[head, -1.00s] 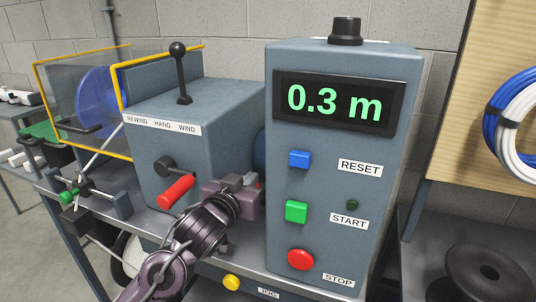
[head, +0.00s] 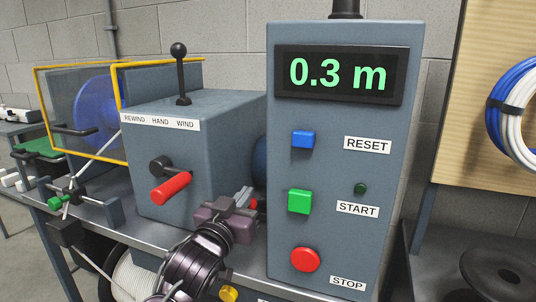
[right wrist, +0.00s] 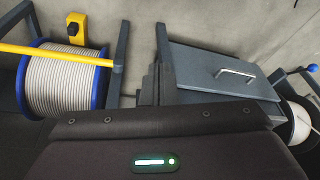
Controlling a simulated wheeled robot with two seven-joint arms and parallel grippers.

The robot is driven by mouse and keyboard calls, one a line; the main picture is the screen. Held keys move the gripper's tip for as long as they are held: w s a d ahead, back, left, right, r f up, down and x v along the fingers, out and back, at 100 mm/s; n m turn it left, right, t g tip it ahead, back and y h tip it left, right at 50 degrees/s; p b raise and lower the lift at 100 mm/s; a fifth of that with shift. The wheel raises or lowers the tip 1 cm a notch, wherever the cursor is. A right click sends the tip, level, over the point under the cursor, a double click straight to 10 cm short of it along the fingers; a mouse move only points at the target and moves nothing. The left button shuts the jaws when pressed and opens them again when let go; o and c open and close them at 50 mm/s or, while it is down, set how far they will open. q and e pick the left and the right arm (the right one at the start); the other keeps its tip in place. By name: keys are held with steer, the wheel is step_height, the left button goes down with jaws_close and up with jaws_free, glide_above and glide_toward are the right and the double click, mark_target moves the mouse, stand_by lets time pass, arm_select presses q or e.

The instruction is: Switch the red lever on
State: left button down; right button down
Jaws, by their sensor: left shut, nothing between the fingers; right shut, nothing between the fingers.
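The red lever (head: 171,188) has a red grip on a black pivot, on the front of the grey gearbox. It points toward me, tilted a little down to the left. My left gripper (head: 246,198) is shut and empty. It is right of the red lever and apart from it, by the gap between the gearbox and the control box. A small red piece (head: 253,204) shows at its fingertips, mostly hidden; I cannot tell what it is.
The control box (head: 336,175) reads 0.3 m and has blue, green and red buttons. A black upright lever (head: 181,72) stands on the gearbox (head: 205,145). The right wrist view shows a cable drum (right wrist: 64,82) and a grey cover with a handle (right wrist: 215,80).

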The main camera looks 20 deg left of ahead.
arm_select(q)
steer(key=shift+s+f+b, duration=0.15)
steer(key=shift+f+b, duration=0.15)
steer(key=shift+b, duration=0.25)
arm_select(e)
steer(key=shift+w+a+f+t+y, duration=0.15)
steer(key=shift+a+t+y, duration=0.1)
steer(key=shift+a, duration=0.2)
steer(key=shift+w+a+f+t+y, duration=0.15)
steer(key=shift+a+t, duration=0.1)
steer(key=shift+a, duration=0.2)
steer(key=shift+a+r, duration=0.1)
